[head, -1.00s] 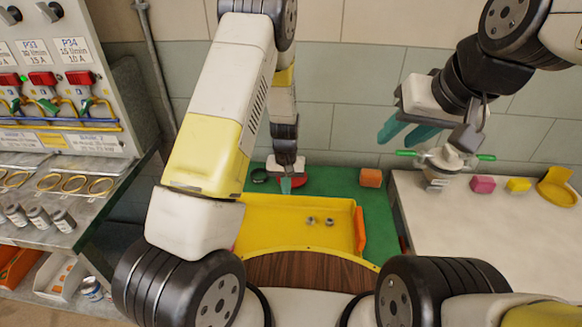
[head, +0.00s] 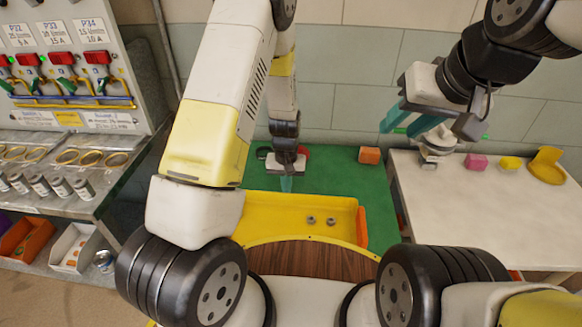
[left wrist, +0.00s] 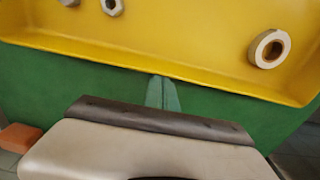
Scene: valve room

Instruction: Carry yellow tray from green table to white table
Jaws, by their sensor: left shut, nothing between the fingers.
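The yellow tray (head: 285,207) lies on the green table (head: 340,185) in the head view. It has an orange handle (head: 362,228) at its right end; its left end is hidden by my left arm. Two grey nuts (head: 321,220) lie in it. The left wrist view also shows a pale ring (left wrist: 270,48) in the tray. My left gripper (head: 287,184) is shut and empty at the tray's far long rim; its fingertips (left wrist: 162,92) show beside that rim. My right gripper (head: 408,120) is open and empty above the white table's (head: 460,205) far left corner.
A valve-like piece with a green handle (head: 436,145), a pink block (head: 476,161), a yellow block (head: 510,163) and a yellow holder (head: 547,166) stand along the white table's back. Its front is clear. An orange block (head: 369,155) sits at the green table's back. A shelf bench (head: 75,190) stands left.

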